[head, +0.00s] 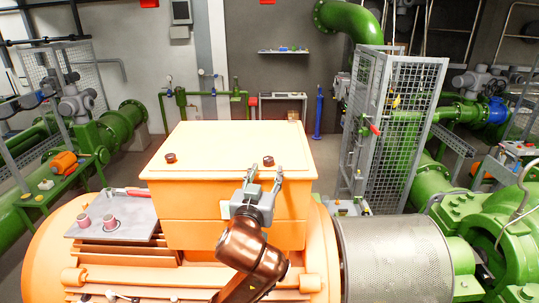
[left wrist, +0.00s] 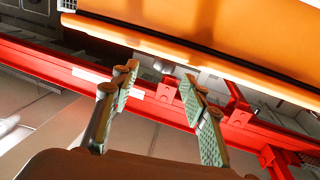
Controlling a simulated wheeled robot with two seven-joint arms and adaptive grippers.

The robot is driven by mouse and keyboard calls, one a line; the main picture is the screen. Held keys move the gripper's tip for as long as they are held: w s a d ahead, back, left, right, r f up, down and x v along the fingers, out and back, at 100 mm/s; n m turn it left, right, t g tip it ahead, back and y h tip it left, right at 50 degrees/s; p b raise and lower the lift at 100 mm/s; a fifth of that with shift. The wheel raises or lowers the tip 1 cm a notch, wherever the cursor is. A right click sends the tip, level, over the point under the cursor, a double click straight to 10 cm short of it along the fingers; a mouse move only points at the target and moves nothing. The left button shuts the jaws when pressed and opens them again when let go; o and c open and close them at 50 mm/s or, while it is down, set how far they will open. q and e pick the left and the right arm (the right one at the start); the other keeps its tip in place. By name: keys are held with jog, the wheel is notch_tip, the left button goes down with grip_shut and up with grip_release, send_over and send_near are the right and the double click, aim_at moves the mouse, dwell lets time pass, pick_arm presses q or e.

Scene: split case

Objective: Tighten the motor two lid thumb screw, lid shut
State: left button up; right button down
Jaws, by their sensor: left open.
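The orange motor case (head: 235,232) stands in the middle of the head view, with its lid (head: 225,140) lying shut on top. Two dark thumb screws show near the lid's front edge: the left screw (head: 170,158) and the right screw (head: 268,161). My left gripper (head: 265,172) is open at the front edge, just in front of the right screw, with its fingers pointing toward it. I cannot tell whether they touch it. In the left wrist view the two fingers (left wrist: 160,88) are apart with nothing gripped, below an orange edge (left wrist: 210,50). My right gripper is out of view.
A wire mesh cage (head: 412,125) stands behind right. A perforated drum guard (head: 393,260) is at front right. Red beams (left wrist: 60,66) cross the wrist view.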

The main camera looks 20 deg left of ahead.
aim_at(266, 162)
pick_arm(q)
jog(key=w, duration=0.1)
jog(key=w+p, duration=0.1)
jog(key=w+a+p, duration=0.1)
jog(key=w, duration=0.1)
jog(key=shift+r, duration=0.25)
jog(key=shift+w+a+f+p, duration=0.1)
jog(key=shift+w+a+p, duration=0.05)
jog(key=shift+w, duration=0.45)
jog(key=shift+w+a+p, duration=0.1)
jog(key=shift+w+p, duration=0.05)
jog(key=shift+w, duration=0.45)
jog(key=shift+w+d+f, duration=0.1)
jog(key=shift+w, duration=0.3)
jog(key=c, duration=0.7)
grip_shut()
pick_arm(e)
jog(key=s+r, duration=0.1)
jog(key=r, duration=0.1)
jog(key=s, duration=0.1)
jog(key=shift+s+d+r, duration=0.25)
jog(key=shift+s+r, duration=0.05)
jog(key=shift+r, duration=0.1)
